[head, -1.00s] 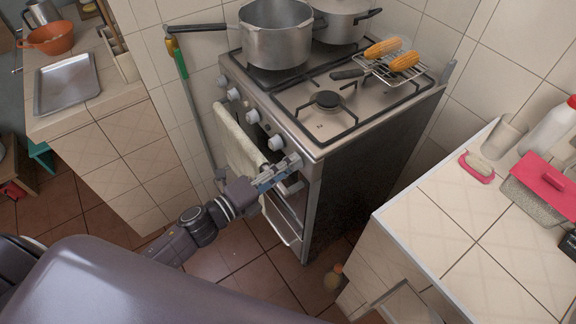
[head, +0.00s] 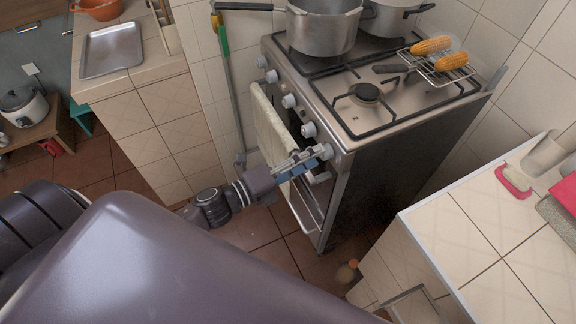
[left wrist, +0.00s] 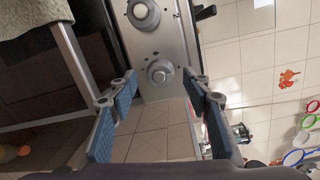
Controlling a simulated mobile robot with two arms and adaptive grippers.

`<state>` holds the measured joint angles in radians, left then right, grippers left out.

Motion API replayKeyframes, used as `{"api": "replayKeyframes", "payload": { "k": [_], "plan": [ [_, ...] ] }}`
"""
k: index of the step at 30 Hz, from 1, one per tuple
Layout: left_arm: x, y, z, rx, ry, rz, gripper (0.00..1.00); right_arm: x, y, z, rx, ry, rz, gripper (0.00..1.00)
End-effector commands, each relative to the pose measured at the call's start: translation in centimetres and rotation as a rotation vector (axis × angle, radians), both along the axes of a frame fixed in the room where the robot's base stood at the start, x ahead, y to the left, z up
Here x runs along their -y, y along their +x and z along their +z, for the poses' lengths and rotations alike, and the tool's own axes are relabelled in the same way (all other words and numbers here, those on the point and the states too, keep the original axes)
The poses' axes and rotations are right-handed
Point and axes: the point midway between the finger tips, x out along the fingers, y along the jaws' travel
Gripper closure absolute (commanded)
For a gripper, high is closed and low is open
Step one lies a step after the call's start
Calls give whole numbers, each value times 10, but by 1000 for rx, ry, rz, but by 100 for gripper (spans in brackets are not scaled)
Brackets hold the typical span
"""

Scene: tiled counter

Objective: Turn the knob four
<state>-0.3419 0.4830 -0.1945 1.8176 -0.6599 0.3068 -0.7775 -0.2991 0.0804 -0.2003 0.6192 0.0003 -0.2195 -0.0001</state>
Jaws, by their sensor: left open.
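The stove's front panel carries a row of several pale knobs. The end knob (head: 325,151), nearest the right corner, is right by the tips of my left gripper (head: 316,157). Another knob (head: 309,129) sits just beyond it. In the left wrist view, my open gripper (left wrist: 162,92) points at the panel. One round knob (left wrist: 160,72) lies ahead between its fingertips, and a second knob (left wrist: 143,14) is farther up. I see no gap closed on the knob; whether the fingers touch it I cannot tell. No numbers on the knobs are readable.
A towel (head: 275,140) hangs on the oven front, close to my left gripper. Pots (head: 322,32) and a rack with corn (head: 445,62) stand on the stove. A tiled counter (head: 470,225) is at the right. A small bottle (head: 347,271) is on the floor.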

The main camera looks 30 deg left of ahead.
Motion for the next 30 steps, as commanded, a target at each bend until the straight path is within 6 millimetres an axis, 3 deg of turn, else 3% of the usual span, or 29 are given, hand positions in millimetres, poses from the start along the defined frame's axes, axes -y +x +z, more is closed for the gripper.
{"api": "replayKeyframes", "payload": {
  "k": [6,12,18,30],
  "plan": [
    [-24,-39,0,-5,1,2,55,0,0,0,0,0,0,60],
    [-41,-66,2,-3,1,2,55,0,-1,0,0,1,0,60],
    [-48,-78,3,-1,1,0,55,-1,-1,0,0,1,0,60],
    [-49,-79,3,0,0,0,55,-1,0,0,0,1,0,60]
  ]
}}
